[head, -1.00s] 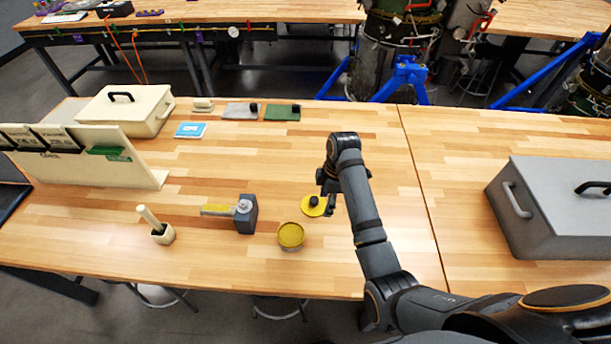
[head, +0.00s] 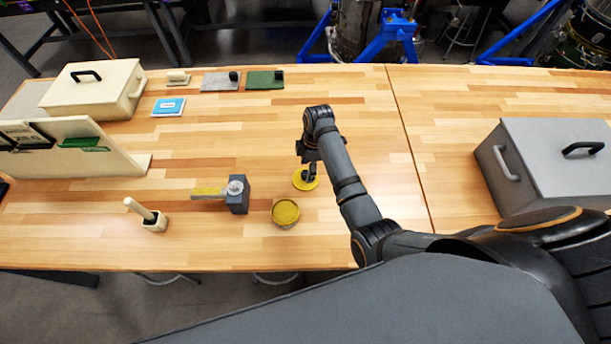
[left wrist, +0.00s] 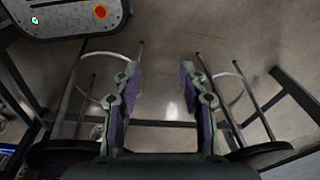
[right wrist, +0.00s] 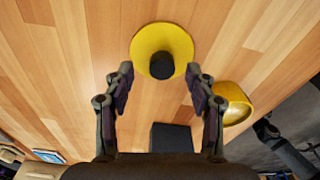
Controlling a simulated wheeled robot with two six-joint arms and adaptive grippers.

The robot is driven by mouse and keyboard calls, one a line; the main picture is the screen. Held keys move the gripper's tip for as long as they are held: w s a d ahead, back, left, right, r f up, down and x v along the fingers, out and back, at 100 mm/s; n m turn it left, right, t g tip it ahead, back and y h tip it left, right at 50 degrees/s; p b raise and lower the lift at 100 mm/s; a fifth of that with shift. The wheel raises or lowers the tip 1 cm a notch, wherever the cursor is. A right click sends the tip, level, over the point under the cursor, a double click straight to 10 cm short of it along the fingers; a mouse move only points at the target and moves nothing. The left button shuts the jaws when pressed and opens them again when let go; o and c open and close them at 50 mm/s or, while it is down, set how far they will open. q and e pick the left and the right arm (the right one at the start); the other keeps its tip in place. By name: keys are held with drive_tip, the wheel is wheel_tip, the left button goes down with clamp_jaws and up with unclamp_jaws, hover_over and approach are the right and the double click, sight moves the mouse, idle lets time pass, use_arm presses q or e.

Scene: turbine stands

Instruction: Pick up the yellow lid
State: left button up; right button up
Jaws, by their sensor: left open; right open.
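The yellow lid (head: 299,182) is a flat disc with a black knob, lying on the wooden table. In the right wrist view the lid (right wrist: 148,41) is at the top centre, its knob (right wrist: 162,66) just beyond the fingertips and between their lines. My right gripper (right wrist: 159,80) is open and empty, with a finger on either side of the gap. In the head view my right gripper (head: 309,172) is over the lid and hides part of it. My left gripper (left wrist: 158,72) is open and empty, with floor and stool legs behind it; it is not visible in the head view.
A round yellow container (head: 285,212) stands close to the lid. A grey block with a yellow strip (head: 237,197) and a pale holder with a stick (head: 155,222) are further left. A grey case (head: 545,165) stands at right.

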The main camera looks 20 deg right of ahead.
sight(306, 173)
drive_tip(key=shift+s+a+f+p, duration=0.1)
drive_tip(key=shift+a+f+p, duration=0.05)
drive_tip(key=shift+f, duration=0.45)
drive_tip(key=shift+s+a+f+p, duration=0.1)
drive_tip(key=shift+a+f+p, duration=0.05)
drive_tip(key=shift+f, duration=0.4)
drive_tip(key=shift+w+f, duration=0.15)
drive_tip(key=shift+f, duration=0.35)
drive_tip(key=c, duration=0.8)
use_arm(q)
drive_tip(key=shift+s+r, duration=0.3)
drive_tip(key=shift+s, duration=0.2)
drive_tip(key=shift+s+r, duration=0.3)
drive_tip(key=shift+s, duration=0.2)
use_arm(e)
clamp_jaws()
